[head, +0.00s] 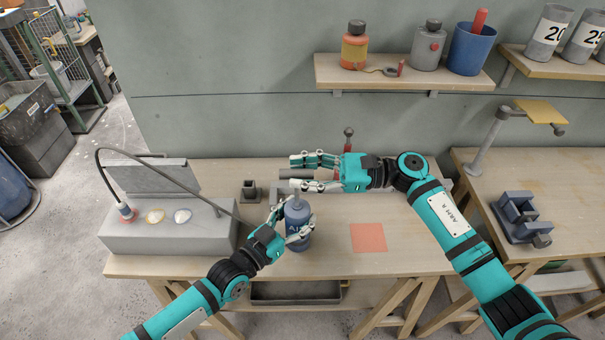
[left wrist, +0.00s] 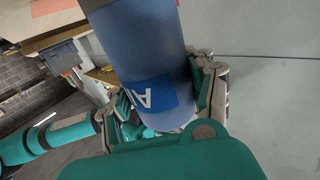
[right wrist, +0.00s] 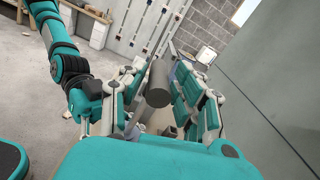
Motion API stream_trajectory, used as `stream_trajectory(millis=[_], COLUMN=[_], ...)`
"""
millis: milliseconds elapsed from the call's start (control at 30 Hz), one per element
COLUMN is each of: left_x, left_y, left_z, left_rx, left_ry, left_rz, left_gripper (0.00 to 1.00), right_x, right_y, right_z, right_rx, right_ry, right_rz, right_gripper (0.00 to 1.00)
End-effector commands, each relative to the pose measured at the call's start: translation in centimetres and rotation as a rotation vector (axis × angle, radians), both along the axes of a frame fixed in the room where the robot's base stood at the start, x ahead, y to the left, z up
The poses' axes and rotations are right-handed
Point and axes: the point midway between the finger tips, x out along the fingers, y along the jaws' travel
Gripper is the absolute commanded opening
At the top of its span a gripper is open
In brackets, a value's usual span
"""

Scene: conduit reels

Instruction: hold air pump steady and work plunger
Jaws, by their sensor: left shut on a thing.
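The air pump (head: 297,240) is a blue-grey cylinder standing near the front edge of the bench. My left gripper (head: 289,224) is shut around its body. The left wrist view shows the pump's barrel (left wrist: 140,45) between the fingers, with a blue label bearing an "A". The plunger's grey cross handle (head: 297,173) is above the barrel. My right gripper (head: 291,174) is open, with a finger on either side of the handle. In the right wrist view the grey handle (right wrist: 158,80) lies between the spread fingers.
A grey box (head: 165,232) with a hose and two small discs stands on the bench's left. A small dark block (head: 251,191) is left of the pump. An orange square (head: 368,238) lies flat to the right. A shelf (head: 400,80) with canisters hangs above.

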Motion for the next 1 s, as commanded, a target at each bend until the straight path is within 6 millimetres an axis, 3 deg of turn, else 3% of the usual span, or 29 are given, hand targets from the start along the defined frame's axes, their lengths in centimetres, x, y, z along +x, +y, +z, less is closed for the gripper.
stream_trajectory(millis=[67,333,467,800,1000], left_x=[0.0,0.0,0.0,0.0,0.0], left_y=[0.0,0.0,0.0,0.0,0.0], left_z=[-0.1,-0.1,-0.1,-0.1,-0.1], left_rx=[0.001,0.001,0.001,0.001,0.000], left_ry=[0.002,0.003,0.003,0.002,0.003], left_rz=[0.000,-0.001,-0.001,0.000,-0.001], left_gripper=[0.08,0.08,0.08,0.08,0.08], right_x=[0.0,-0.1,0.0,0.0,-0.1], right_y=[0.0,0.0,-1.0,-8.0,-11.0], right_z=[0.0,-0.1,-0.2,-0.2,-0.1], right_rx=[0.000,-0.001,-0.002,-0.004,-0.002], right_ry=[0.000,0.001,0.002,0.001,0.002], right_rz=[0.001,0.002,0.000,-0.002,0.001], right_gripper=[0.43,0.44,0.44,0.44,0.44])
